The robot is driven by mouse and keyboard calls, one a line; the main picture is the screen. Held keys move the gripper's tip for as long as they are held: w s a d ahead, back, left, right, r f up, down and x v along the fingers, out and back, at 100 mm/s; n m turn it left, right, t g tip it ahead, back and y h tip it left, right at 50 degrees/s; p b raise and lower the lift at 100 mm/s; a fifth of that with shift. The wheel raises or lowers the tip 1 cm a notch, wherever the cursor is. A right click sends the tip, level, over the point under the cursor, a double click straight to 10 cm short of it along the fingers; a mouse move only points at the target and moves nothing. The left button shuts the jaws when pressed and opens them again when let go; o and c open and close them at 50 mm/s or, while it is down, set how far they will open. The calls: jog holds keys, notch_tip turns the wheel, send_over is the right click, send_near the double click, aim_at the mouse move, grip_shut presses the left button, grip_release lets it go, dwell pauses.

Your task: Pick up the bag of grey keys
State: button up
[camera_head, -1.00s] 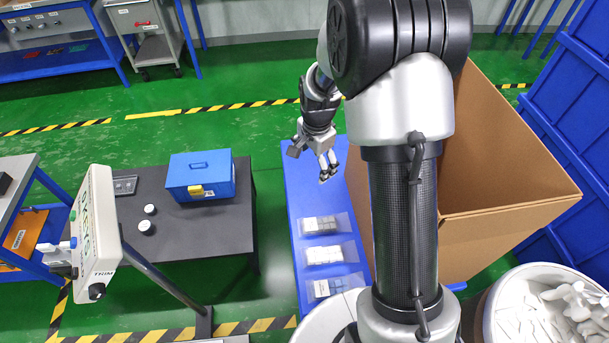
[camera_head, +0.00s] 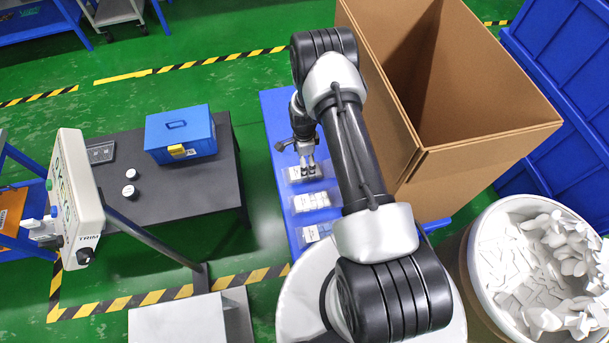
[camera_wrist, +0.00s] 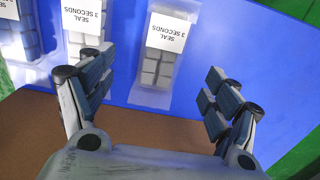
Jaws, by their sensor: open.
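The bag of grey keys (camera_head: 293,174) is the farthest of three clear bags on the blue bench in the head view. In the wrist view the bag of grey keys (camera_wrist: 157,72) lies flat between my fingers, with a white "SEAL 3 SECONDS" label. My gripper (camera_head: 307,160) is over this bag, pointing down. In the wrist view my gripper (camera_wrist: 158,82) is open, one finger on each side of the bag, apart from it. My fingers partly cover the bag in the head view.
A bag of whiter keys (camera_head: 310,202) and a bag of bluish keys (camera_head: 310,235) lie nearer on the blue bench (camera_head: 272,120). A tall cardboard box (camera_head: 480,150) stands to the right. A dark table with a blue toolbox (camera_head: 180,135) is to the left.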

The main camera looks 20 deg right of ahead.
jog(key=f+b, duration=0.1)
jog(key=f, duration=0.4)
jog(key=f+b, duration=0.2)
jog(key=f, duration=0.2)
jog(key=shift+w+d+f, duration=0.15)
jog(key=shift+d+f, duration=0.05)
jog(key=shift+f, duration=0.15)
jog(key=shift+r, duration=0.1)
jog(key=shift+c, duration=0.4)
jog(key=c, duration=1.2)
jog(key=shift+o, duration=0.2)
jog(key=shift+r, duration=0.15)
